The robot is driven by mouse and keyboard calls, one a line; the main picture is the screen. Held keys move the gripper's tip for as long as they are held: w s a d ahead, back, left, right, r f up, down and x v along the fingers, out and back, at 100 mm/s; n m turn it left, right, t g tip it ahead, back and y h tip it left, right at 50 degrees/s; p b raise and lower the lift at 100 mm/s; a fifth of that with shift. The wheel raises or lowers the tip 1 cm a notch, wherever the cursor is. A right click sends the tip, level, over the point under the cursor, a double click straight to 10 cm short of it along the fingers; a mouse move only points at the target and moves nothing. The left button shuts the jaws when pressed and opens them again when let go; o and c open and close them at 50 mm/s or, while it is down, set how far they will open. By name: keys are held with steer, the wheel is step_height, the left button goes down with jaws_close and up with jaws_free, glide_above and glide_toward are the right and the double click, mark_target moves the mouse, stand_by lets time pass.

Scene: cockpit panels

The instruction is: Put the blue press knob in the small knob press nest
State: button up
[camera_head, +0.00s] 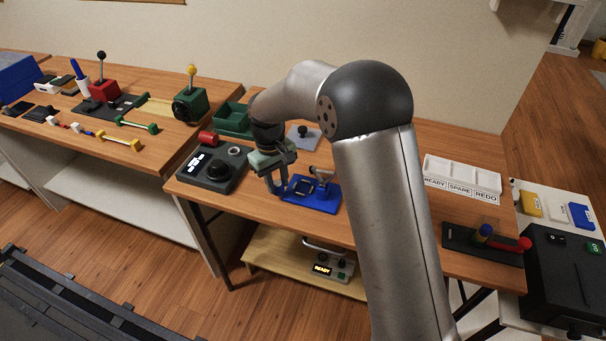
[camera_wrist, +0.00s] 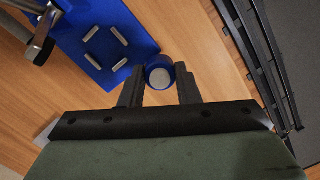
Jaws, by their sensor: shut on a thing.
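The blue press knob (camera_wrist: 159,74), a short blue cylinder with a pale grey end, is between the fingers of my gripper (camera_wrist: 159,88) in the wrist view. My gripper is shut on it. In the head view my gripper (camera_head: 275,188) is at the left side of a blue fixture, and the knob cannot be made out there. The blue fixture (camera_head: 325,206) has several short silver posts in a ring and a metal lever clamp; it looks like the press nest. In the wrist view its plate (camera_wrist: 137,32) lies up and left of the knob, with the ring of posts empty.
A dark control box (camera_head: 217,180) with a black knob is left of the fixture. A green tray (camera_head: 233,122) and a grey plate with a black knob (camera_head: 303,133) are behind. A white sorting tray (camera_head: 462,178) is at right. Table right of the fixture is partly hidden by my arm.

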steer(key=w, duration=0.2)
steer(key=w+d, duration=0.1)
steer(key=shift+w+d+r+p, duration=0.1)
steer(key=shift+w+r+p, duration=0.05)
steer(key=shift+r+p, duration=0.15)
steer(key=shift+d, duration=0.75)
steer(key=d, duration=0.1)
steer(key=s+d, duration=0.1)
steer(key=d+p, duration=0.1)
steer(key=d, duration=0.1)
steer(key=shift+s+f, duration=0.3)
steer(key=shift+f, duration=0.1)
steer(key=shift+a+f, duration=0.1)
steer(key=shift+f, duration=0.15)
steer(key=shift+w, duration=0.1)
steer(key=shift+f, duration=0.2)
steer(key=o, duration=1.1)
steer(key=shift+c, duration=0.2)
steer(key=shift+r, duration=0.15)
